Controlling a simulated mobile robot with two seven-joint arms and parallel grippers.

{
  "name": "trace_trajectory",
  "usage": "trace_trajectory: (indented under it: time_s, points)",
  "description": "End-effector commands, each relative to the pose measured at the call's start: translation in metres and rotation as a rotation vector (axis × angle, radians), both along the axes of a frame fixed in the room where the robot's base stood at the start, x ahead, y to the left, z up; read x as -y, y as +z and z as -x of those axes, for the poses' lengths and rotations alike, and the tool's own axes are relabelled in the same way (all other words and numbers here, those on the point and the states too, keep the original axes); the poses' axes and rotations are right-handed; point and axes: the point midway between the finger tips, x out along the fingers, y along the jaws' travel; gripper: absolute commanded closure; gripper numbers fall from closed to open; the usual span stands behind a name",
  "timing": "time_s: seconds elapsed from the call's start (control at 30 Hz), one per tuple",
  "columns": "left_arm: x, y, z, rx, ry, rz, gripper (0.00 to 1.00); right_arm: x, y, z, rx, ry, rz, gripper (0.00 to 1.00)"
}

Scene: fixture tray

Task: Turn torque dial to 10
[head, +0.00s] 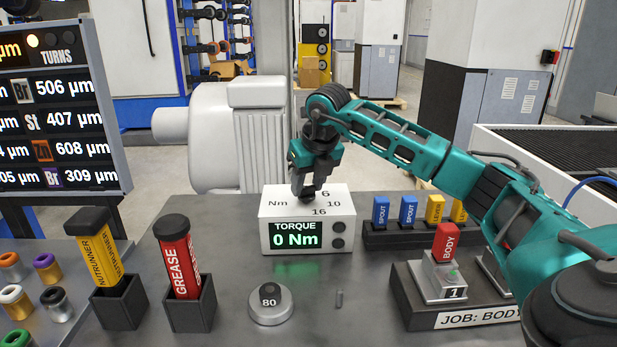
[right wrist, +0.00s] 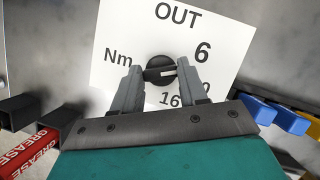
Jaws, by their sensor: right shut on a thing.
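The torque box (head: 306,236) is a white block on the bench, and its green display reads "TORQUE 0 Nm". Its black dial (right wrist: 158,70) is on the top face, among the marks OUT, 6, 10 and 16; the gripper partly covers the 10 in the wrist view. The dial's white mark points right in that view, between the 6 and the 10. My right gripper (right wrist: 158,85) is shut on the dial from above, a finger on each side; it also shows in the head view (head: 306,190). My left gripper is out of view.
A red grease tube (head: 176,255) and a yellow nutrunner tube (head: 99,251) stand in black holders at left. A rack of blue and yellow blocks (head: 408,237) and the JOB: BODY fixture (head: 413,309) are at right.

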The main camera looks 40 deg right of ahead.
Motion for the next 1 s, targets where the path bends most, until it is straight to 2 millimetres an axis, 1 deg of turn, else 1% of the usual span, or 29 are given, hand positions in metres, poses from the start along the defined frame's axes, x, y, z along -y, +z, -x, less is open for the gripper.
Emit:
trace_trajectory:
  time_s: [0.03,0.1,0.5,0.7,1.0]
  points:
    - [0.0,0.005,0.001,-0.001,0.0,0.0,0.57,-0.001,0.003,-0.001,0.002,-0.039,0.001,0.88]
    - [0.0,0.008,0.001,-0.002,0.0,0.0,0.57,-0.001,0.003,-0.001,0.002,-0.104,0.001,0.88]
    - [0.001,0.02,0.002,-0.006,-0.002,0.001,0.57,-0.003,0.003,-0.002,0.004,-0.435,0.0,0.88]
    - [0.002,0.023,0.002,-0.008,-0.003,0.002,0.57,-0.003,0.002,-0.002,0.003,-0.543,0.0,0.88]
    - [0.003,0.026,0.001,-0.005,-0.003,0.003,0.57,-0.003,0.001,-0.003,0.004,-0.617,0.0,0.88]
